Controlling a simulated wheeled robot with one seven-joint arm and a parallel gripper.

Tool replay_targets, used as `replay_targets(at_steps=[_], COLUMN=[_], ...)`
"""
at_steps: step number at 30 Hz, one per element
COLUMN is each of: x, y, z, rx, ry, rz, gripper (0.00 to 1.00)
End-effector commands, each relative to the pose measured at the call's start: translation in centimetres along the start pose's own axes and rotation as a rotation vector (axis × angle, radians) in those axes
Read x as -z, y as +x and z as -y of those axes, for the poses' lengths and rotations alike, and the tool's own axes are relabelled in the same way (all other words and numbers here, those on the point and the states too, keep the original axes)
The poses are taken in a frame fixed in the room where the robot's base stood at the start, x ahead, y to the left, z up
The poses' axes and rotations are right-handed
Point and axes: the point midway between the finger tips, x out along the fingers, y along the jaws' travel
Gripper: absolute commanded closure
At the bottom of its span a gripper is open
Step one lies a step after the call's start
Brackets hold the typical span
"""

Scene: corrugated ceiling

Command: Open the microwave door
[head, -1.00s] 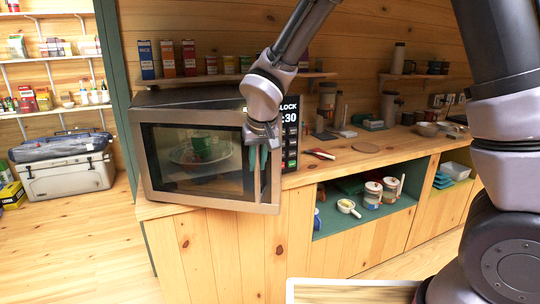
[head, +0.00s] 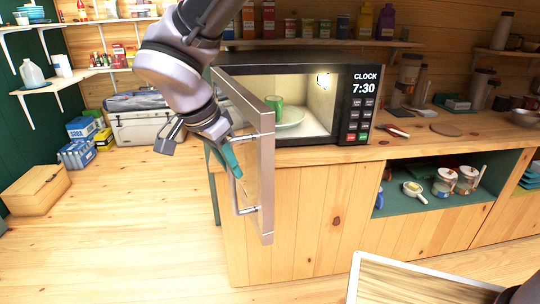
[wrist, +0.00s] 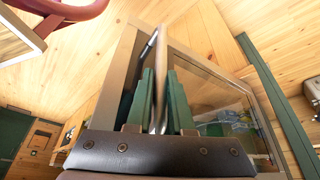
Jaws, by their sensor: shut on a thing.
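The microwave (head: 363,150) stands on the wooden counter with its lit interior showing. Its door (head: 266,170) is swung wide open toward me, hinged at the left. A green cup (head: 275,107) sits on a pale plate (head: 291,119) inside. My gripper (head: 237,170) is at the door's outer face, left of the door frame in the head view. In the wrist view its green fingers stand on either side of the metal handle (wrist: 160,90), and it is shut on it. The door's glass (wrist: 205,85) shows to the right of the fingers.
The counter (head: 440,137) runs right, with a red-handled tool (head: 393,131) and jars on it. An open shelf below holds cups. A wooden box (head: 36,190) and a cooler (head: 147,127) stand on the floor at left.

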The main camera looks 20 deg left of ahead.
Motion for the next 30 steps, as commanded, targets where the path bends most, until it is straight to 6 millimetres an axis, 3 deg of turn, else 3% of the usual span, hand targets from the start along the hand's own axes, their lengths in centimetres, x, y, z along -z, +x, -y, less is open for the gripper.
replay_targets(at_steps=[3, 9, 26, 27, 29, 30], x=[-1.9, -3.6, -4.1, -4.1, -4.1, -4.1], y=[-0.7, -1.4, -1.7, -1.7, -1.7, -1.7], z=[1.6, 3.0, 3.7, 3.7, 3.7, 3.7], rx=[-0.02, -0.044, -0.053, -0.053, -0.053, -0.053], ry=[0.052, 0.107, 0.131, 0.131, 0.131, 0.131], rz=[-0.001, -0.002, -0.002, -0.002, -0.002, -0.002], gripper=[1.0, 1.0, 1.0, 0.69, 0.5, 0.5])
